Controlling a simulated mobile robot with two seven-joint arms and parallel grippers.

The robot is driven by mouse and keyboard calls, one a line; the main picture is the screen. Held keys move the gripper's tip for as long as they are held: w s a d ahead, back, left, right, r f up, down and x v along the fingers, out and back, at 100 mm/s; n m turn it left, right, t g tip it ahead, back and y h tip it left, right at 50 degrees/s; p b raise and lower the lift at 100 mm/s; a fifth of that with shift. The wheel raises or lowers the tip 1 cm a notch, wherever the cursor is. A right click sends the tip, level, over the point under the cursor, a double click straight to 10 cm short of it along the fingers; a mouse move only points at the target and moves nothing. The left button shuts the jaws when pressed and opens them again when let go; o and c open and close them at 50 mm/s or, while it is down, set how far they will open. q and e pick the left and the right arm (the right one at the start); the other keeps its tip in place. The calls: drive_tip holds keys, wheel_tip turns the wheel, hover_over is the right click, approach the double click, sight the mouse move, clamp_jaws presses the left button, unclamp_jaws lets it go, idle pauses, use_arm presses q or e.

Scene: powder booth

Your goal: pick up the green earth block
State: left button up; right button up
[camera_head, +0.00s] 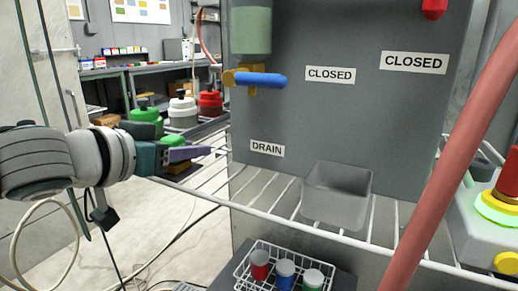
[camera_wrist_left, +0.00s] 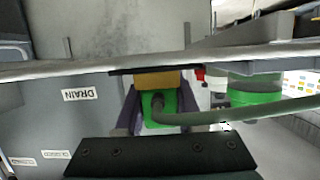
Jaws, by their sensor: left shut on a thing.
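The green earth block (camera_head: 174,140) is between the fingers of my left gripper (camera_head: 190,155), above the wire shelf in the head view. My purple finger hides much of it. In the left wrist view the green block (camera_wrist_left: 175,104) sits between the two purple fingers of my left gripper (camera_wrist_left: 159,118), which is shut on it. A yellow-tan piece (camera_head: 179,167) shows against its underside; I cannot tell whether they are touching. My right gripper is not in view.
A wire shelf (camera_head: 290,218) runs along the grey panel (camera_head: 330,110) and holds an empty grey bin (camera_head: 337,195). Green, white and red lidded pots (camera_head: 183,110) stand behind my gripper. A pink hose (camera_head: 445,165) crosses the right side. A white wire basket (camera_head: 242,272) holds small jars below.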

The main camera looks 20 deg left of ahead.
use_arm(q)
clamp_jaws()
